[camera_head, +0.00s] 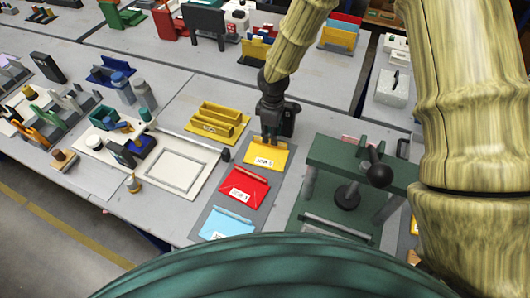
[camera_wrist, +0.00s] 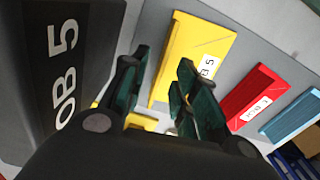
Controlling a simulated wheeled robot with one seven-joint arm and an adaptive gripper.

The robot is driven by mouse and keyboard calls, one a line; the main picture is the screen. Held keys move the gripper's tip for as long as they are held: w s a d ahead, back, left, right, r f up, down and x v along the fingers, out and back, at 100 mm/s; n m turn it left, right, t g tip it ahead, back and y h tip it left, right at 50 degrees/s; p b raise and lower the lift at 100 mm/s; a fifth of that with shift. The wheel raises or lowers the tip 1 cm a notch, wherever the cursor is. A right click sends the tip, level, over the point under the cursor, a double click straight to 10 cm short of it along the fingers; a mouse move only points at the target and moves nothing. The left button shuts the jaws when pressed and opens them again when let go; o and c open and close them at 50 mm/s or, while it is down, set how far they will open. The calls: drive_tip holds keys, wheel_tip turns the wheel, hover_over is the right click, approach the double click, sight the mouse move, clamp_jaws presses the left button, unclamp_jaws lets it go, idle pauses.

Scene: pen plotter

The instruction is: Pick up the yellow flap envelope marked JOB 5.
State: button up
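The yellow flap envelope (camera_head: 267,155) lies on a grey mat, with a white label that reads as JOB 5 in the head view. It also shows in the wrist view (camera_wrist: 198,45), where my finger hides part of its label. My gripper (camera_head: 270,139) points down at the envelope's far edge. In the wrist view my gripper (camera_wrist: 163,72) has its two dark green fingers apart, with a strip of yellow visible between them. I cannot tell whether the fingers touch the envelope.
A red envelope (camera_head: 245,187) and a light blue one (camera_head: 226,221) lie nearer on the mat. A green press (camera_head: 345,165) stands close on the right. A yellow holder (camera_head: 217,121) is to the left. A dark panel (camera_wrist: 65,65) with large lettering fills the wrist view's left.

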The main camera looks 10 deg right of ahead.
sight(270, 146)
drive_tip(key=shift+w+a+f+p, duration=0.15)
drive_tip(key=shift+f+p, duration=0.1)
drive_tip(key=shift+f, duration=0.4)
drive_tip(key=shift+s+a+f+p, duration=0.1)
drive_tip(key=shift+a+f+p, duration=0.1)
drive_tip(key=shift+f, duration=0.4)
drive_tip(key=shift+d+f, duration=0.1)
drive_tip(key=shift+f, duration=0.55)
clamp_jaws()
